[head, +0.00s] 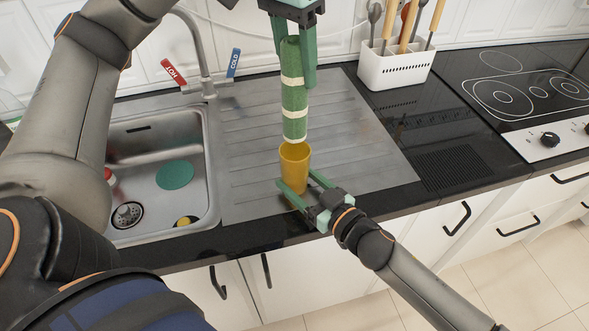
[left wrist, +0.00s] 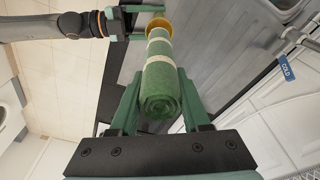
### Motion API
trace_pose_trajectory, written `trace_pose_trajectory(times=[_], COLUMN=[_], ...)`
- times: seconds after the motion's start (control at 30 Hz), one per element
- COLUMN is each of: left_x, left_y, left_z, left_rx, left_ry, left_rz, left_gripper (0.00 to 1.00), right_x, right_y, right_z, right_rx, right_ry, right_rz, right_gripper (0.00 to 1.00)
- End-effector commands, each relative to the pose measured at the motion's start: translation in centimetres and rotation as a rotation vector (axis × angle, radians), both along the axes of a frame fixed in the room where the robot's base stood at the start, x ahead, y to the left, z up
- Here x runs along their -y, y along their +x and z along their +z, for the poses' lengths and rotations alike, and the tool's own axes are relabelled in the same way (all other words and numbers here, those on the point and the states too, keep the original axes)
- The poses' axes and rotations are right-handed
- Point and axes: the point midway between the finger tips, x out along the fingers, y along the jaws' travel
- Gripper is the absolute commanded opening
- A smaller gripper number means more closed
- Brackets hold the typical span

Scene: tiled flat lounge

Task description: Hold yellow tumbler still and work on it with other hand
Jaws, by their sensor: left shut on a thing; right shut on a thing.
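The yellow tumbler (head: 295,167) is upright over the front of the ribbed drainboard, mouth up. My right gripper (head: 298,181) is shut on it low down, one finger on each side. My left gripper (head: 295,62) is shut on a rolled green cloth (head: 293,92) with pale bands and holds it upright above the tumbler. The cloth's lower end is at the tumbler's mouth; I cannot tell whether it is just inside. In the left wrist view, the rolled cloth (left wrist: 160,85) points toward the yellow tumbler (left wrist: 158,24). The tumbler's base is partly hidden by my right gripper.
A sink (head: 150,165) with a green disc (head: 174,175) lies to the left, below a tap (head: 203,60). The drainboard (head: 355,135) is clear right of the tumbler.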

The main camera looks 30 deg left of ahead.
Motion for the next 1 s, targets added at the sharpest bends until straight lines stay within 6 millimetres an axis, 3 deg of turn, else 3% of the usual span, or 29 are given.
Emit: trace_pose_trajectory(times=[0.2, 0.23, 0.47, 0.77, 1.0], left_x=[0.0, 0.0, 0.0, 0.0, 0.0], left_y=[0.0, 0.0, 0.0, 0.0, 0.0], left_z=[0.0, 0.0, 0.0, 0.0, 0.0], left_rx=[0.001, 0.001, 0.001, 0.001, 0.001], left_ry=[0.0, 0.0, 0.0, 0.0, 0.0], left_rz=[0.0, 0.0, 0.0, 0.0, 0.0], left_gripper=[0.0, 0.0, 0.0, 0.0, 0.0], right_x=[0.0, 0.0, 0.0, 0.1, 2.3], right_y=[0.0, 0.0, 0.0, 0.0, -0.6], right_z=[0.0, 0.0, 0.0, 0.0, 0.1], right_rx=[-0.001, -0.001, 0.0, 0.0, 0.0], right_ry=[-0.001, -0.001, 0.0, 0.0, -0.001], right_rz=[0.0, 0.0, 0.0, 0.0, -0.001], right_gripper=[0.17, 0.72, 0.98, 1.0, 1.0])
